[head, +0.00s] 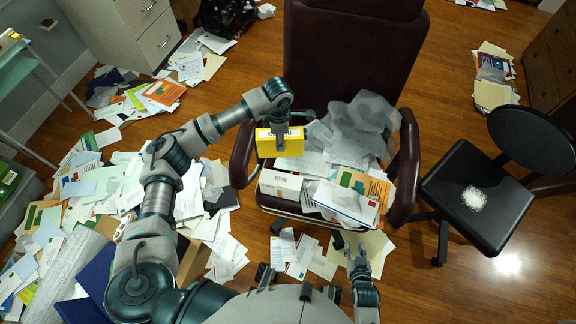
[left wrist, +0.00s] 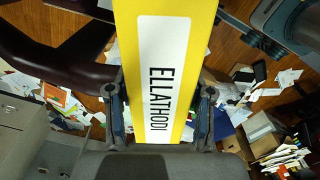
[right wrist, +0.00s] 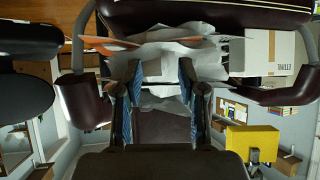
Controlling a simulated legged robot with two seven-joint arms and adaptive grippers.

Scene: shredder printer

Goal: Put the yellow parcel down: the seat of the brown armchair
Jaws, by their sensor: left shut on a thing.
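The yellow parcel (head: 266,146) is in my left gripper (head: 280,138), above the left front of the brown armchair (head: 352,50). In the left wrist view the parcel (left wrist: 161,72) lies between the two fingers, with its white label reading "ELLATHODI". The right wrist view also shows the yellow parcel (right wrist: 252,143) at its right. The chair's seat is mostly hidden under papers, a white box (head: 281,184) and a grey crumpled sheet (head: 362,122). My right gripper (head: 358,256) is low in front of the chair; in the right wrist view its fingers (right wrist: 160,85) are apart and empty.
The armchair's armrests (head: 405,165) flank the cluttered seat. A black chair (head: 462,205) with white shreds on it stands at the right. Papers (head: 205,205) cover the floor at the left. A white drawer cabinet (head: 135,30) stands at the back left. Bare wood floor shows at the right.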

